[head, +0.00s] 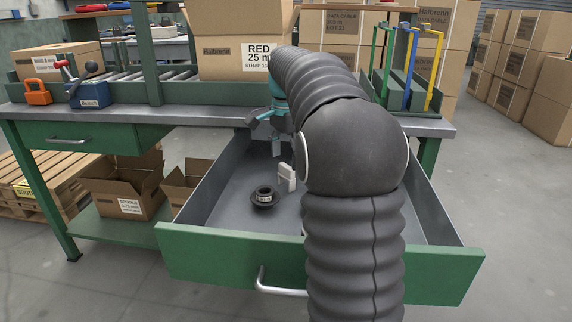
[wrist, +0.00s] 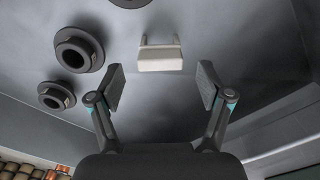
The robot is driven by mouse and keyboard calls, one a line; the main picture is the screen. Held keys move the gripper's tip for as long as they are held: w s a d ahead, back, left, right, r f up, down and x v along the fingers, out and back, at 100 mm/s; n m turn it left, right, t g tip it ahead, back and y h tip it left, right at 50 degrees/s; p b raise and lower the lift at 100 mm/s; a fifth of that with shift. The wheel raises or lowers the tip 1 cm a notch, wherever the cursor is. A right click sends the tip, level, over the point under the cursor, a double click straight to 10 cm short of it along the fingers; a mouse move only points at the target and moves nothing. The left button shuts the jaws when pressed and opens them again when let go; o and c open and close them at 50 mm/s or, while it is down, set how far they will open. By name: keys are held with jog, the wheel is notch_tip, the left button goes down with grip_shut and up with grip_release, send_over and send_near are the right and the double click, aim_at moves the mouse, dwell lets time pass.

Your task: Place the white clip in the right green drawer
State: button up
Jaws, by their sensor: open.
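The white clip (head: 287,178) is inside the open right green drawer (head: 220,254), near a dark spool. The wrist view shows the clip (wrist: 160,58) on the grey drawer floor, its two prongs pointing toward the top of the picture. My gripper (wrist: 160,82) is open with nothing between its fingers. The clip lies just beyond the fingertips, centred between them and apart from both. In the head view my gripper (head: 275,140) reaches down into the back of the drawer, partly hidden by my arm. My arm also hides part of the drawer's right side.
A dark spool (head: 263,197) lies in the drawer; the wrist view shows several spools, one a flanged spool (wrist: 79,50) left of the clip. The left drawer (head: 90,137) is shut. A large carton (head: 225,40) stands on the bench behind my arm.

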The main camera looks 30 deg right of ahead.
aim_at(286, 166)
notch_tip(286, 166, up, 9)
jog(key=p, duration=0.1)
jog(key=shift+f+p, duration=0.15)
jog(key=shift+p, duration=0.2)
dwell(1.1)
